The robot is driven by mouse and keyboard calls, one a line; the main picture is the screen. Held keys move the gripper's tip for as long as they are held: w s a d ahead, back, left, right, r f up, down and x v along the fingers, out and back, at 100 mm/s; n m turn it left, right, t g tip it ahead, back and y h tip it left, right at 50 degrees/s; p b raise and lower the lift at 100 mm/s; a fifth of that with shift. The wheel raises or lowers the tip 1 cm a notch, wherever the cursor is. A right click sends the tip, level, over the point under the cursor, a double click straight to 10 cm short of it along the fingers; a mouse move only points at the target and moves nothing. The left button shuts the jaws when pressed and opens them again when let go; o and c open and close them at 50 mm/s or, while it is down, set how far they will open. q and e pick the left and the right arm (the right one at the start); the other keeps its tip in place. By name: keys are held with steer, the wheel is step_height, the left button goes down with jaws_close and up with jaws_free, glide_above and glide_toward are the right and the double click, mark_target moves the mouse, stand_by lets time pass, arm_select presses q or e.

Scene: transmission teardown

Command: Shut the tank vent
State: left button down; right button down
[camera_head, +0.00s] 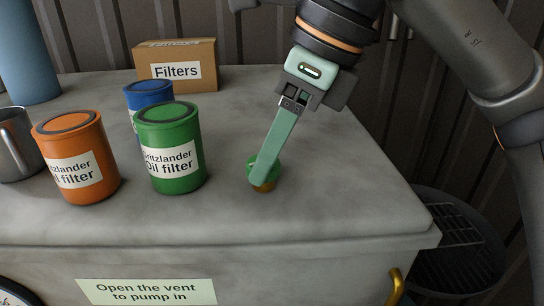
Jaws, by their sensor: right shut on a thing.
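The tank (310,215) is a large grey, stone-like block with a flat top and a label (147,291) on its front reading "Open the vent to pump in". A small round green cap with a brassy base, apparently the vent (264,184), stands on the tank top right of the filters. My right gripper (264,176) reaches down from above, its pale green fingers closed on this cap and covering part of it. Whether the vent is open or shut cannot be told. My left gripper is out of view.
Orange (76,157), green (170,148) and blue (148,97) oil filter cans stand left of the vent. A Filters box (176,66) is behind them. A metal mug (17,145) is at the left edge. A brass handle (395,287) shows at the front right. The tank top right of the vent is clear.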

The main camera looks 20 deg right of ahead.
steer(key=shift+a+m+h+b, duration=0.1)
steer(key=shift+m+h+b, duration=0.2)
steer(key=shift+m, duration=0.5)
steer(key=m+t, duration=0.1)
steer(key=m, duration=0.1)
steer(key=shift+s+m+h+b, duration=0.15)
steer(key=shift+m+h+b, duration=0.15)
steer(key=shift+b, duration=0.05)
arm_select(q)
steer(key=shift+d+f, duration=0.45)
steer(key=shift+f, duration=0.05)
arm_select(e)
steer(key=shift+m, duration=0.3)
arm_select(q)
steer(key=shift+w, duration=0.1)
arm_select(e)
steer(key=shift+c, duration=1.8)
jaws_free()
steer(key=shift+a, duration=0.1)
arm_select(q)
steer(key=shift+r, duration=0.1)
